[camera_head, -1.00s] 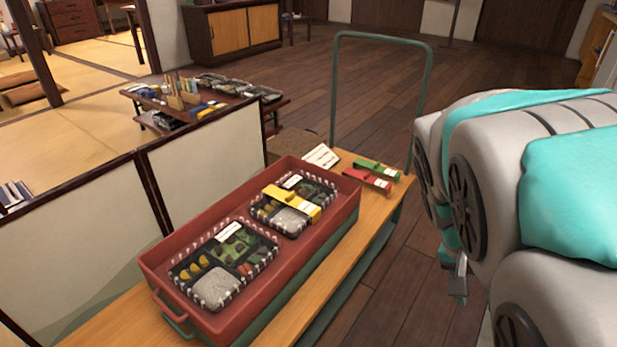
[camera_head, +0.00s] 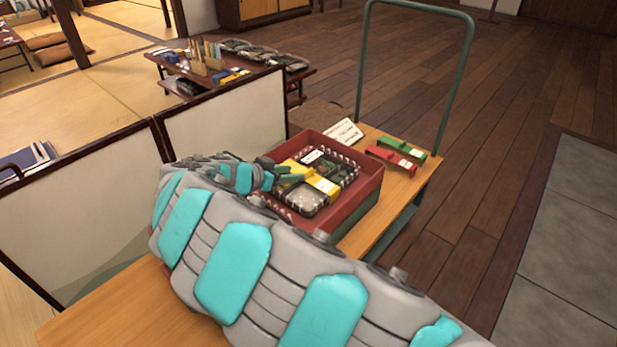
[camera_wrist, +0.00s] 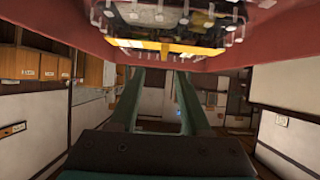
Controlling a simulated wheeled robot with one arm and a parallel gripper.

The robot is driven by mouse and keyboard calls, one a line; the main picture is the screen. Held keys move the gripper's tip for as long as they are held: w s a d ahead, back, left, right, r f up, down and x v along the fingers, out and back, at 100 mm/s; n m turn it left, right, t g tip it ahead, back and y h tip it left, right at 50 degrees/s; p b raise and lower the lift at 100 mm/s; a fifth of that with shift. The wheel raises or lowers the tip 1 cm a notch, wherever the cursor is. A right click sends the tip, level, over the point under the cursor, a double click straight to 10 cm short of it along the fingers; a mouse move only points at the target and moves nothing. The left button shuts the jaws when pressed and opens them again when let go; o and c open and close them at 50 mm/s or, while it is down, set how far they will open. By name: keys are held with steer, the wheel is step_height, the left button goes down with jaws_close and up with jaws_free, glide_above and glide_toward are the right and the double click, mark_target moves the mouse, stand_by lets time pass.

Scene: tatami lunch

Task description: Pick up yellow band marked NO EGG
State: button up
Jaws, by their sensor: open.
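The yellow band (camera_head: 323,184) lies across the top of a bento box (camera_head: 306,199) in the red tray (camera_head: 368,190). It has a pale label whose words I cannot read. In the wrist view the yellow band (camera_wrist: 165,47) shows at the top, just beyond my fingertips. My gripper (camera_head: 291,174) is at the left end of the band, its fingers pointing toward it. In the wrist view the two green fingers of my gripper (camera_wrist: 160,72) stand apart with nothing between them. My arm hides the near part of the tray.
A red band (camera_head: 390,158) and a green band (camera_head: 402,149) lie on the wooden cart top (camera_head: 425,178), right of the tray. A white card (camera_head: 343,132) is behind the tray. A screen (camera_head: 220,118) stands to the left. The cart's handle (camera_head: 470,75) rises at the back.

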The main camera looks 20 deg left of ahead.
mark_target(307, 171)
steer(key=shift+a+f, duration=0.3)
steer(key=shift+a, duration=0.2)
steer(key=shift+w+f, duration=0.2)
steer(key=x, duration=0.2)
steer(key=p+x, duration=0.1)
steer(key=x, duration=0.4)
steer(key=shift+d+r, duration=0.25)
steer(key=shift+r, duration=0.05)
jaws_close()
